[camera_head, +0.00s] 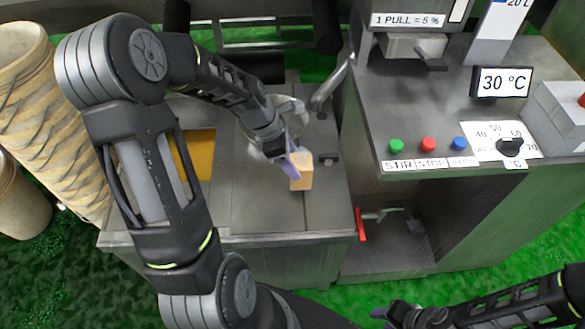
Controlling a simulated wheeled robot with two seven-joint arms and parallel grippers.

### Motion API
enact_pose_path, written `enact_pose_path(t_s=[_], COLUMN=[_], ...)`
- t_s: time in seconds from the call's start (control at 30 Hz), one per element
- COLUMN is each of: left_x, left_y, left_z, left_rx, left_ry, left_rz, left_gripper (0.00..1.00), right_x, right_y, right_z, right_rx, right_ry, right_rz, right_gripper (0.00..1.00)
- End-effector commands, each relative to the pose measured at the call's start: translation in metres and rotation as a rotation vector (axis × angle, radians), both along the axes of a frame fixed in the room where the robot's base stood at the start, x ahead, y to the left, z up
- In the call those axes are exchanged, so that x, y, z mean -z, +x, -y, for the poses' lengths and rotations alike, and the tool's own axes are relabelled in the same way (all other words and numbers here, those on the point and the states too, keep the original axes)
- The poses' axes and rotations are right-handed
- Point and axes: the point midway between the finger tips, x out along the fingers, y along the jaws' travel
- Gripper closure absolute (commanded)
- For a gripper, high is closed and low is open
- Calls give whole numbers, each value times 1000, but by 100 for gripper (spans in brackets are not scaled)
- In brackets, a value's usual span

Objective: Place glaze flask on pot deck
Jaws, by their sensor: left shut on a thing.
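My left gripper (292,160) is shut on a small tan, boxy thing (302,172), which I take to be the glaze flask. Its purple fingers are at the flask's left side and partly hide it. The flask appears upright, over the right part of the grey metal deck (260,205), which I take to be the pot deck. I cannot tell whether it touches the deck. A round metal pot (283,108) is set behind the gripper, partly hidden by my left arm. My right gripper (390,316) is low at the bottom edge, and its fingers are too unclear to read.
A yellow panel (192,155) lies on the deck's left. A metal pipe (331,86) bends down beside the pot. A control console (440,120) with coloured buttons and a dial rises at right. A red-handled valve (361,224) is below it. Large tan drums (45,125) stand at left.

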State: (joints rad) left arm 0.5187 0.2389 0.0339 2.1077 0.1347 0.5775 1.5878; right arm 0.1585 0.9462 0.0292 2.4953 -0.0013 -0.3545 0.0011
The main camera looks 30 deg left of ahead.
Motion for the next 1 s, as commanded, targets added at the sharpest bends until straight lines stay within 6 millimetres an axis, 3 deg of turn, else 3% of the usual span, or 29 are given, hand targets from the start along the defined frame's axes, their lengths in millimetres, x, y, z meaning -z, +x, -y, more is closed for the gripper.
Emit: enact_pose_path(t_s=[0.13, 0.37, 0.77, 0.8, 1.0], left_x=[7, 36, 41, 40, 40], left_y=[0, -1, 0, 0, 0], left_z=[0, 0, 0, 0, 0], left_rx=[-1, -2, 0, 0, 0], left_ry=[-2, -2, 0, 0, 0], left_rz=[-2, -2, 0, 0, 0], left_gripper=[86, 86, 86, 39, 23], right_x=[0, 0, 3, 2, 1], right_y=[0, 0, 0, 0, 0], right_z=[0, 0, 0, 0, 0], right_rx=[0, 0, 0, 0, 0], right_ry=[0, 0, 0, 0, 0], right_rz=[0, 0, 0, 0, 0], right_gripper=[64, 64, 64, 64, 64])
